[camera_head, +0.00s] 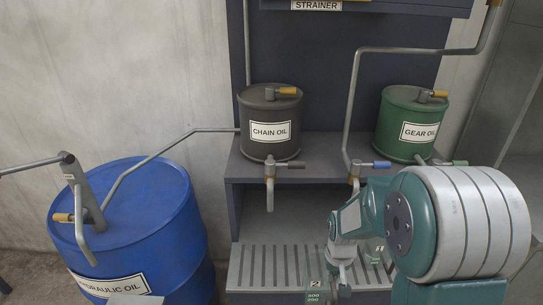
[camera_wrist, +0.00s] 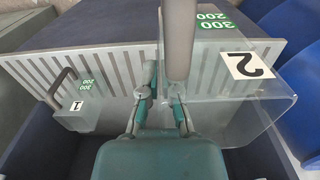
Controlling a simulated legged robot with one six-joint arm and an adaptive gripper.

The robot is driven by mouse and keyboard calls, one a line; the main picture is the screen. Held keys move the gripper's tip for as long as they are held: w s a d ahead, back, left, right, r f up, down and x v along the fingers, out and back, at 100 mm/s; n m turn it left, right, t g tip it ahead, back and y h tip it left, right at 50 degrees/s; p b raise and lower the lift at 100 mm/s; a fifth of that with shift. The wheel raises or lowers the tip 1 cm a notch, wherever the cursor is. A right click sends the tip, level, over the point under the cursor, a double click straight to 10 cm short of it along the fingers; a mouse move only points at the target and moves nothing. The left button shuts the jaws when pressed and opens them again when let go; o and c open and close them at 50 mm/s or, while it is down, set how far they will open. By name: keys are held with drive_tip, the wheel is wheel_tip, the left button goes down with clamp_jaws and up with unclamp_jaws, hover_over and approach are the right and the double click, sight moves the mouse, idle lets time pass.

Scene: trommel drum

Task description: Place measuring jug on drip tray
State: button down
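The drip tray (camera_head: 262,268) is a slatted grey grating under the shelf. It fills the back of the wrist view (camera_wrist: 120,68). A clear measuring jug marked 2 (camera_head: 316,291) is low in front of the tray in the head view. It looks large and close at right in the wrist view (camera_wrist: 262,100). My gripper (camera_wrist: 165,95) has its fingers on either side of the jug's grey handle (camera_wrist: 178,40) and seems shut on it. A smaller-looking clear jug marked 1 (camera_wrist: 85,110) stands on the tray, its dark handle to the left. My arm partly hides it in the head view.
A blue hydraulic oil drum (camera_head: 150,215) stands left of the tray. Chain oil (camera_head: 270,110) and green gear oil (camera_head: 408,110) drums sit on the shelf, with taps and pipes overhanging the tray. The tray's left part looks clear.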

drive_tip(key=w+f, duration=0.4)
drive_tip(key=w, duration=0.5)
drive_tip(key=shift+a+f, duration=0.35)
drive_tip(key=shift+w, duration=0.1)
